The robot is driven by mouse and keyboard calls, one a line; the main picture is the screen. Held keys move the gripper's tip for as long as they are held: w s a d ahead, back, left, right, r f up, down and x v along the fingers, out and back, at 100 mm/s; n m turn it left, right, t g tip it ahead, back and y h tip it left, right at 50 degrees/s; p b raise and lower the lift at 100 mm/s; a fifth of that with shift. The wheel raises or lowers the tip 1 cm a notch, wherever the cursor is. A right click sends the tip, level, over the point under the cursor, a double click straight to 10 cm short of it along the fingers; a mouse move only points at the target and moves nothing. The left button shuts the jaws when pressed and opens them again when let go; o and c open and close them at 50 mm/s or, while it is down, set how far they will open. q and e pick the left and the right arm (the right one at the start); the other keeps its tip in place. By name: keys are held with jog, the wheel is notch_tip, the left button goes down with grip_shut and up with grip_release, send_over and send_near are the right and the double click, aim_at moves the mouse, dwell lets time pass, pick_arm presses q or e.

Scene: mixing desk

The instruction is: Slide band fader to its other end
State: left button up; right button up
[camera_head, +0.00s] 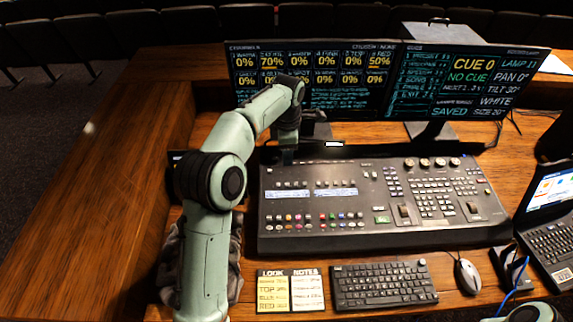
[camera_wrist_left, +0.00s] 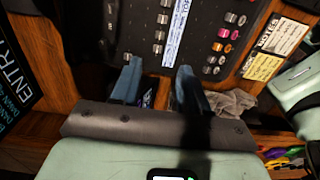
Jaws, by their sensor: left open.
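The mixing desk (camera_head: 375,205) is a dark console with rows of small fader caps, coloured buttons and pale label strips. I cannot tell which cap is the band fader, as its label is too small to read. A row of fader caps (camera_head: 292,184) sits above the left label strip; caps also show in the left wrist view (camera_wrist_left: 160,34). My left gripper (camera_wrist_left: 158,84) is open and empty, its two blue-grey fingers apart near the desk's edge. In the head view my arm reaches over the desk's back left corner and the fingertips are hard to make out.
Two monitors (camera_head: 310,80) (camera_head: 470,85) stand behind the desk. A keyboard (camera_head: 383,285), a mouse (camera_head: 467,277) and a look/notes card (camera_head: 290,290) lie in front. A laptop (camera_head: 552,225) stands at the right. The wooden tabletop (camera_head: 110,170) at left is clear.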

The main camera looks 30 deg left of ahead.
aim_at(287, 184)
pick_arm(q)
notch_tip(287, 184, down, 12)
jog(key=shift+s+f+b, duration=0.1)
jog(key=shift+b, duration=0.7)
jog(key=shift+f, duration=0.5)
pick_arm(e)
jog(key=shift+s+f, duration=1.1)
jog(key=shift+s, duration=0.05)
pick_arm(q)
grip_shut()
jog(key=shift+a, duration=0.1)
